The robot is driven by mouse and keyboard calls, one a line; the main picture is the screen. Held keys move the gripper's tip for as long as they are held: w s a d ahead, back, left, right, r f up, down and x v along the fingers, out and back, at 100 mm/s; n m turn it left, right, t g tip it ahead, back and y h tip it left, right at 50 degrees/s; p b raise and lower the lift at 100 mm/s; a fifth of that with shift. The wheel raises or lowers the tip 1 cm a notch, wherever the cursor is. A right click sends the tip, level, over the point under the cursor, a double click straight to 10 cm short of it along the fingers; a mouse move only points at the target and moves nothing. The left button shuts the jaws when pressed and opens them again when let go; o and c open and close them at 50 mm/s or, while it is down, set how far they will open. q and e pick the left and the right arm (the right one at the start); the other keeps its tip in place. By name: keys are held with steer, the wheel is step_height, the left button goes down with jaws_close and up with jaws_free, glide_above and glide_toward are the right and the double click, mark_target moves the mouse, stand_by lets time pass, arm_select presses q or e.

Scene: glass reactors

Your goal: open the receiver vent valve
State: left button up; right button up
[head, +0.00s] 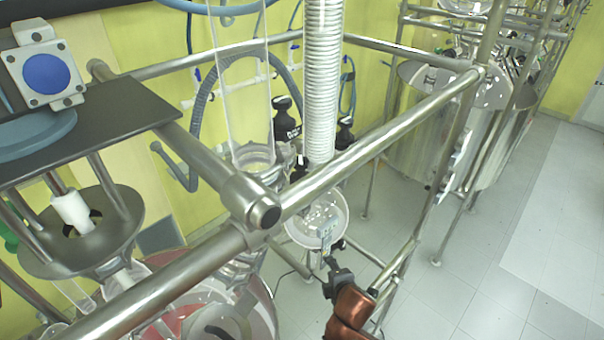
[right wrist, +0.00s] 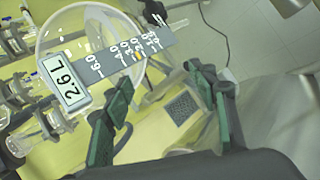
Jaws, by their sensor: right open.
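The glass receiver (head: 318,218) hangs below the white coiled condenser, behind the steel frame. In the right wrist view the round receiver (right wrist: 75,35) carries a grey scale strip with a "26 L" display (right wrist: 67,88). Clear glass fittings (right wrist: 40,132) stand at the left edge of that view; I cannot tell whether one is the vent valve. My right gripper (head: 329,264) is just below and in front of the receiver. In the wrist view its green-padded fingers (right wrist: 162,85) are apart with nothing held between them. My left gripper is not in view.
A thick steel rail (head: 370,138) crosses above and in front of the receiver. A steel upright (head: 440,185) stands to the right. A large steel vessel (head: 410,150) is at the back right. The tiled floor (head: 500,250) on the right is clear.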

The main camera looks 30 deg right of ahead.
steer(key=w+a+r+n+t+h, duration=0.1)
steer(key=w+r+n+t, duration=0.1)
steer(key=w+r+n, duration=0.45)
steer(key=w+a+r+n+t, duration=0.1)
steer(key=w+r+n+t, duration=0.15)
steer(key=r, duration=0.65)
steer(key=n+t+h, duration=0.1)
steer(key=n+t, duration=0.3)
steer(key=n, duration=0.5)
glide_toward(303, 169)
steer(key=a+x, duration=0.1)
steer(key=x, duration=0.5)
steer(key=p+x, duration=0.1)
steer(key=x, duration=0.1)
steer(key=p+x, duration=0.1)
steer(key=x, duration=0.1)
steer(key=shift+s+d, duration=0.1)
steer(key=shift+d, duration=0.3)
steer(key=shift+w+d+p, duration=0.1)
steer(key=shift+w+p, duration=0.25)
steer(key=shift+w, duration=0.2)
steer(key=shift+c, duration=0.7)
steer(key=c, duration=1)
steer(key=shift+d+f+n+y, duration=0.1)
steer(key=shift+n+y, duration=0.2)
